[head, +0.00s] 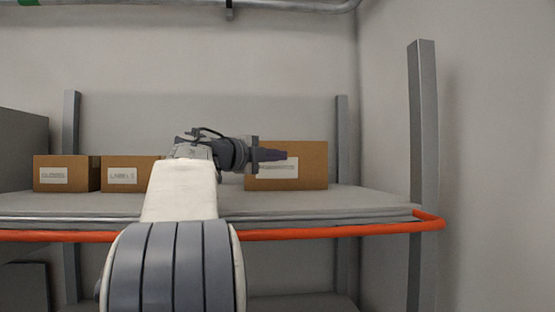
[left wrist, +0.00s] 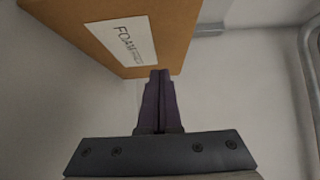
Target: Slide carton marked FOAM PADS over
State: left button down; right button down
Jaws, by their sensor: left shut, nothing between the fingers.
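The FOAM PADS carton (head: 313,153) is a brown box with a white label, upright on the shelf at the right end of the row of boxes. Its label reads FOAM in the left wrist view, where the carton (left wrist: 170,32) fills the top left. My left gripper (head: 284,155) is shut and empty, pointing right, in front of the carton's face and hiding part of the label. In the left wrist view the closed fingertips (left wrist: 160,74) meet the carton's lower edge; I cannot tell whether they touch it. My right gripper is not in view.
The grey shelf (head: 370,202) has an orange front rail (head: 330,231) and grey posts (head: 422,130). A LABELS carton (head: 131,164) and another labelled carton (head: 67,165) stand to the left. The shelf is bare right of the FOAM PADS carton.

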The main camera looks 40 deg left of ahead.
pick_arm(q)
jog(key=shift+s+d+f+b, duration=0.15)
jog(key=shift+s+d+b, duration=0.15)
jog(key=shift+s+d, duration=0.55)
jog(key=s+b, duration=0.3)
jog(key=s, duration=0.5)
jog(key=shift+s+b, duration=0.3)
jog(key=shift+b, duration=0.1)
jog(key=shift+s+a, duration=0.1)
jog(key=shift+s, duration=0.4)
jog(key=shift+s+r, duration=0.15)
jog(key=shift+r, duration=0.05)
jog(key=shift+f, duration=0.1)
